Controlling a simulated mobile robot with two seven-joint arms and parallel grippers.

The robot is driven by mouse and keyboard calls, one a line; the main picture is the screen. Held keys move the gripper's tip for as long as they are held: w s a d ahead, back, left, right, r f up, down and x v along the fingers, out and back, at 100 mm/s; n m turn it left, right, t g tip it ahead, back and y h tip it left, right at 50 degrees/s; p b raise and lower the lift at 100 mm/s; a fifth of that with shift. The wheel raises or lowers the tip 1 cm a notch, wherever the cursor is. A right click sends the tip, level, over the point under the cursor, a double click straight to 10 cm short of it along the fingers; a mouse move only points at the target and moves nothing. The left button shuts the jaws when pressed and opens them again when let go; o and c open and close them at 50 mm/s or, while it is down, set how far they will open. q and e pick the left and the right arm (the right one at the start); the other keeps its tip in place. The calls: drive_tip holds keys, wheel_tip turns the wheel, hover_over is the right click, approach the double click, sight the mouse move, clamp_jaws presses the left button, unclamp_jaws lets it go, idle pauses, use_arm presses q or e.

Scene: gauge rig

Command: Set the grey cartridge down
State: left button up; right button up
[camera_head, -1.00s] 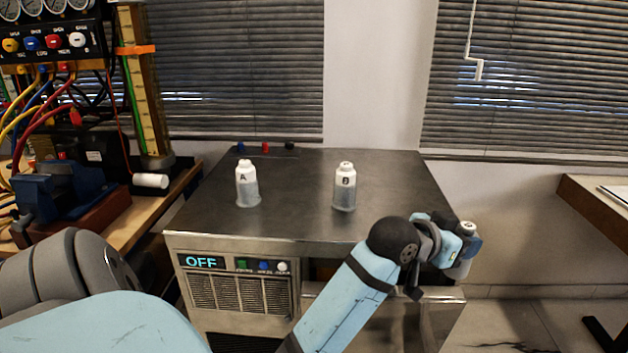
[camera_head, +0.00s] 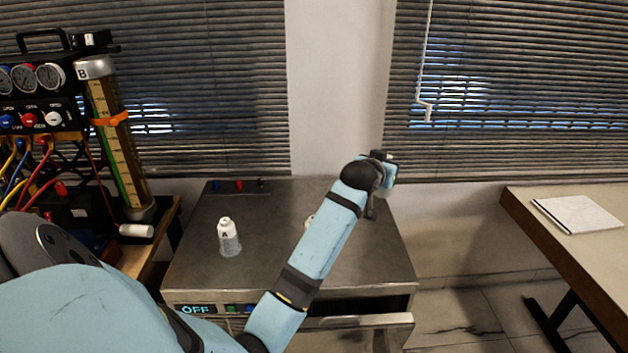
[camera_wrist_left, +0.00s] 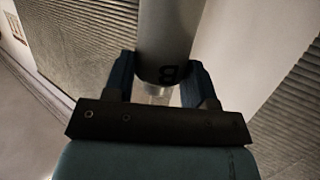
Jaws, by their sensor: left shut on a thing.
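The grey cartridge (camera_wrist_left: 170,30) is a smooth cylinder, marked with a dark B near its lower end in the left wrist view. My left gripper (camera_wrist_left: 161,82) is shut on it, one blue finger on each side. In the head view my left arm reaches across the bench, and its gripper (camera_head: 388,172) is raised in front of the wall near the bench's back right corner. The cartridge cannot be made out clearly there. My right gripper is not in view.
A dark bench top (camera_head: 270,265) carries a white-capped bottle A (camera_head: 228,237) at left; a second bottle (camera_head: 309,221) is mostly hidden behind my arm. The gauge rig (camera_head: 40,90) and a tall tube (camera_head: 118,145) stand left. A table with papers (camera_head: 578,214) is at right.

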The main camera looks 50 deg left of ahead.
use_arm(q)
wheel_tip(320, 180, down, 20)
drive_tip(key=shift+f, duration=0.1)
idle(0.4)
drive_tip(key=shift+f, duration=0.1)
drive_tip(key=o, duration=1)
drive_tip(key=v, duration=1.2)
drive_tip(key=s+d+f+m+g+h, duration=0.1)
drive_tip(key=s+d+f+m+h, duration=0.1)
drive_tip(key=s+d+f, duration=0.3)
drive_tip(key=s+d+f+m+g+h, duration=0.1)
drive_tip(key=s+d+f, duration=0.5)
drive_tip(key=s, duration=0.6)
drive_tip(key=s+d+f+m+g+h, duration=0.1)
drive_tip(key=s+d+f+m+h, duration=0.2)
drive_tip(key=s+d+f, duration=0.3)
drive_tip(key=shift+s+d+f+h, duration=0.15)
drive_tip(key=shift+s+d+h, duration=0.55)
drive_tip(key=shift+s+d, duration=1.15)
